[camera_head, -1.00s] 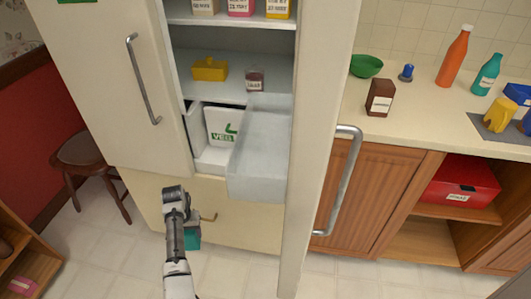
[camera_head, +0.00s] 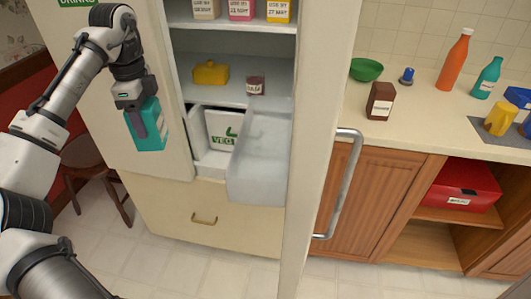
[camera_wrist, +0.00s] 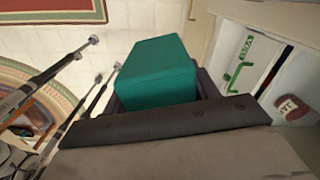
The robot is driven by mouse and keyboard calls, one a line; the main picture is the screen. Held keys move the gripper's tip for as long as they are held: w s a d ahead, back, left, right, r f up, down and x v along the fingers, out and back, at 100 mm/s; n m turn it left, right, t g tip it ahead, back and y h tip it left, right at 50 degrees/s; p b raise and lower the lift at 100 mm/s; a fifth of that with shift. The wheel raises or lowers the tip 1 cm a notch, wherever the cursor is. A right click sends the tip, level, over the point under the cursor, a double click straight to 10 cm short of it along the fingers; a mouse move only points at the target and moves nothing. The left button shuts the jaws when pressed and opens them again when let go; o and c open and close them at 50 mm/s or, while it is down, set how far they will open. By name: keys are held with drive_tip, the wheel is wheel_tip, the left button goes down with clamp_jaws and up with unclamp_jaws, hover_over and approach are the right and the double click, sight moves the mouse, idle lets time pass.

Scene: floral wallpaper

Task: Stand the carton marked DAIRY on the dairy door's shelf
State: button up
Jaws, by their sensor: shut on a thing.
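My gripper (camera_head: 140,108) is shut on a teal carton (camera_head: 153,137), raised in front of the fridge's left door (camera_head: 170,165), which bears a green DRINKS label. The teal carton also shows in the wrist view (camera_wrist: 155,72) between the dark fingers; no marking on it is visible. No word DAIRY can be read anywhere. The right fridge door (camera_head: 322,90) stands open, seen nearly edge-on with its long handle (camera_head: 343,185); its inner side and any shelf there are hidden.
The open fridge holds a yellow dish (camera_head: 210,73), a small labelled jar (camera_head: 256,85) and several USE BY cartons above. A drawer (camera_head: 258,180) is pulled out beside a white VEG box (camera_head: 221,125). A brown carton (camera_head: 380,100) stands on the counter (camera_head: 425,122). A stool is left.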

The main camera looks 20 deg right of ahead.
drive_tip(key=s+d+r+m, duration=0.2)
drive_tip(key=s+r+m, duration=0.6)
drive_tip(key=s, duration=0.4)
drive_tip(key=s+d+r+n+p, duration=0.1)
drive_tip(key=s+d, duration=0.4)
drive_tip(key=d, duration=0.4)
drive_tip(key=s+d+p, duration=0.1)
drive_tip(key=s+d, duration=0.4)
drive_tip(key=d, duration=0.3)
wheel_tip(320, 180, down, 6)
drive_tip(key=shift+w+f, duration=0.1)
drive_tip(key=shift+d+f, duration=0.2)
drive_tip(key=shift+f, duration=0.05)
drive_tip(key=shift+f, duration=0.15)
